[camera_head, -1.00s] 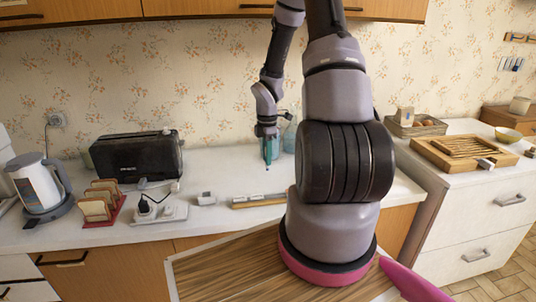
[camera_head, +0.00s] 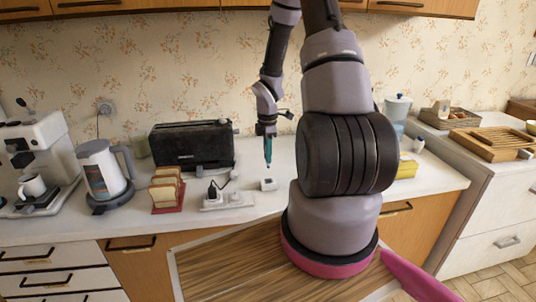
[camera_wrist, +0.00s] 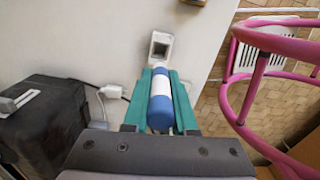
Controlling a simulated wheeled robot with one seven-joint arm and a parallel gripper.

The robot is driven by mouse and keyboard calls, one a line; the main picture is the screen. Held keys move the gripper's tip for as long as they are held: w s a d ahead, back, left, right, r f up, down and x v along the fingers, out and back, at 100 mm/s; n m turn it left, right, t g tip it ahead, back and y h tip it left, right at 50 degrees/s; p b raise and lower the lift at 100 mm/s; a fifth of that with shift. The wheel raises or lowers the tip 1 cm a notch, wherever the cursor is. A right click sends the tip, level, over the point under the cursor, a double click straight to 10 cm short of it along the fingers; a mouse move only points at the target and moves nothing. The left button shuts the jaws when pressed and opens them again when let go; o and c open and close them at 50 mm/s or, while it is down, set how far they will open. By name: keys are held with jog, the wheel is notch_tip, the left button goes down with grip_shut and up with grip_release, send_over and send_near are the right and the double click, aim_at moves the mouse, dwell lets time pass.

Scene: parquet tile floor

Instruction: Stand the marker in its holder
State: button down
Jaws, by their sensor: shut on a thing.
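The marker (camera_wrist: 161,88) is blue with a white band, and it sits between the teal fingers of my gripper (camera_wrist: 161,78) in the wrist view. My gripper also shows in the head view (camera_head: 268,155), pointing down over the counter, shut on the marker. Only a small bit of the marker shows below the fingers there. The holder (camera_head: 268,184) is a small white block with a dark opening, standing on the counter just below my gripper. In the wrist view the holder (camera_wrist: 160,47) lies straight beyond the fingertips. The marker appears apart from it.
A white power strip (camera_head: 228,199) with plugs lies left of the holder. A black toaster (camera_head: 192,146), a toast rack (camera_head: 166,190) and a kettle (camera_head: 103,170) stand farther left. The counter (camera_head: 262,210) is clear in front of the holder. My arm hides some counter at right.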

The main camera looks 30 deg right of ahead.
aim_at(268, 165)
jog(key=shift+f, duration=0.1)
jog(key=shift+f, duration=2.45)
jog(key=shift+f, duration=1.9)
dwell(1.9)
jog(key=c, duration=0.6)
grip_release()
jog(key=shift+c, duration=0.2)
notch_tip(268, 165, up, 11)
